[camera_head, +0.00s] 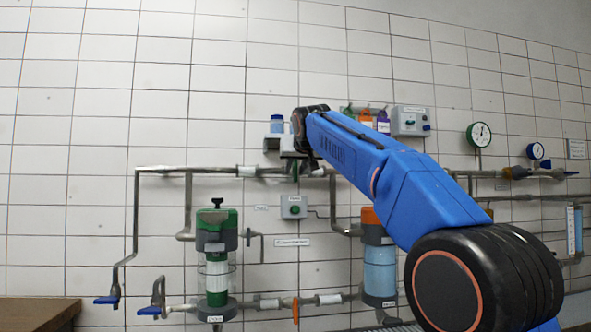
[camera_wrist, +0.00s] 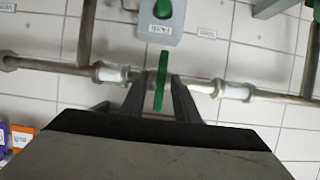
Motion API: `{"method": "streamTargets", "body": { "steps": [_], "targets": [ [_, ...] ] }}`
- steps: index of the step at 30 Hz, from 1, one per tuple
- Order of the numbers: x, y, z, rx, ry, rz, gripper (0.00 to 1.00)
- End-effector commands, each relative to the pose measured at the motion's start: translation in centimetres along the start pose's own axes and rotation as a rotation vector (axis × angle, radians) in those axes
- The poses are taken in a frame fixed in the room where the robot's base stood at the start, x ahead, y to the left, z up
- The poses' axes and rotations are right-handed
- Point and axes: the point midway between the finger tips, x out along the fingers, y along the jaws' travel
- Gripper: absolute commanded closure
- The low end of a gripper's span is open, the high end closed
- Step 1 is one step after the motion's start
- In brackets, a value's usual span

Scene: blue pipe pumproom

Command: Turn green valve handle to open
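The green valve handle (camera_wrist: 162,70) is a narrow upright bar in the wrist view, in front of the grey pipe. My gripper (camera_wrist: 156,84) is open, with one dark finger on each side of the handle. A gap shows on the left side, and a narrower one on the right; I cannot tell whether the right finger touches it. In the head view my gripper (camera_head: 291,158) is at the horizontal pipe, and the handle is mostly hidden behind it.
A grey box with a green knob (camera_head: 294,207) is below the pipe; it also shows in the wrist view (camera_wrist: 160,24). A green-capped filter (camera_head: 216,262) and an orange-capped blue filter (camera_head: 380,270) stand below. Coloured tags (camera_head: 366,118) and a gauge (camera_head: 479,134) are at right.

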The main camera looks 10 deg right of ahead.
Motion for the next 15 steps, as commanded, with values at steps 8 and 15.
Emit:
{"method": "streamTargets", "body": {
  "steps": [8, 15],
  "targets": [
    [-0.01, 0.01, 0.01, 0.000, 0.000, 0.000, 1.00],
    [-0.01, -0.04, 0.01, -0.023, 0.000, 0.009, 1.00]
  ]
}}
